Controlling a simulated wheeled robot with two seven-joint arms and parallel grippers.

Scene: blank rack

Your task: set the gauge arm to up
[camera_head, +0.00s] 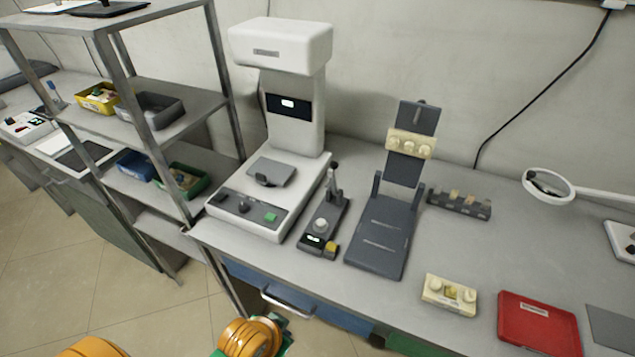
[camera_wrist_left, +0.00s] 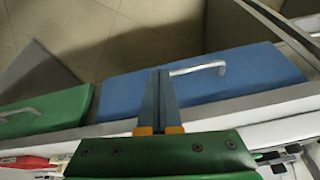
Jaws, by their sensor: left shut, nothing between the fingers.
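The gauge (camera_head: 324,224) is a narrow dark grey unit on the bench, with a round white knob, a small lit display and a yellow button at its front. Its grey arm (camera_head: 334,181) stands about upright at the back end. My left gripper's fingertips do not show clearly in the head view, where my orange and green wrist is at the bottom edge, below the bench front. In the left wrist view my left gripper (camera_wrist_left: 160,82) is shut and empty, in front of a blue drawer (camera_wrist_left: 210,82). The gauge is not recognisable there. My right gripper is not in view.
A tall white machine (camera_head: 295,50) stands left of the gauge and a dark folding stand (camera_head: 380,236) close to its right. A metal shelf rack (camera_head: 222,55) rises at the left. A cream block (camera_head: 449,295) and red tray (camera_head: 540,323) lie at the front right.

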